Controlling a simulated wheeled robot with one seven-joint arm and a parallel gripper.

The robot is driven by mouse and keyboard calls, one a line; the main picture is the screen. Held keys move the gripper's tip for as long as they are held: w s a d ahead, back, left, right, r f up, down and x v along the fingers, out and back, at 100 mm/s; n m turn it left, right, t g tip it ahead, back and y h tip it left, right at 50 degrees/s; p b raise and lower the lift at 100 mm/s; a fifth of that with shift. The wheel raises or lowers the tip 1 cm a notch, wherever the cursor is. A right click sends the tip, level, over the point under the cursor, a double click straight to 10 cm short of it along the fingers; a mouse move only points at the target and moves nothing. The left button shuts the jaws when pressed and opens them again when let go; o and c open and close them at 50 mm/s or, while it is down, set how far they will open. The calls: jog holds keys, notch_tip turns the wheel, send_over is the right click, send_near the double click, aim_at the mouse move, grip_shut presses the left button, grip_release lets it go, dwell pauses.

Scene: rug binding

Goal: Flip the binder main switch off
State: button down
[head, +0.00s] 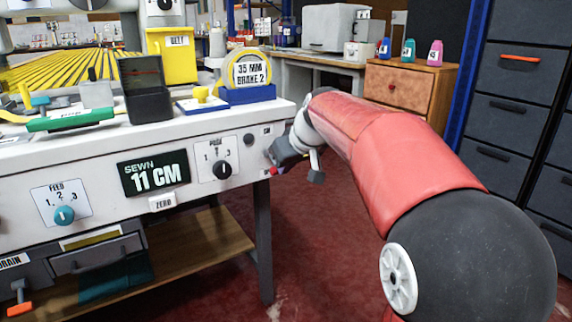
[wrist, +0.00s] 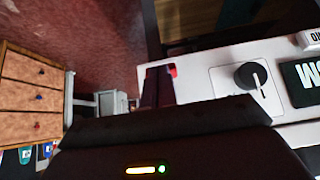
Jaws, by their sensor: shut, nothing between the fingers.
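The binder is a long white bench-like machine (head: 100,150) with a control panel on its front. I see no label reading main switch. A small red part (head: 273,171) shows at the panel's right end, beside my gripper (head: 272,158); it also shows at the fingertips in the wrist view (wrist: 172,70). It may be the switch; its position is too small to read. My gripper is shut and empty at the bench's right end. In the wrist view its dark fingers (wrist: 158,84) lie together close to the red part; I cannot tell whether they touch.
A wooden drawer unit (head: 405,88) stands behind.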

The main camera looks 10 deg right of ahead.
jog(key=shift+f, duration=0.45)
dwell(0.3)
jog(key=shift+r, duration=0.1)
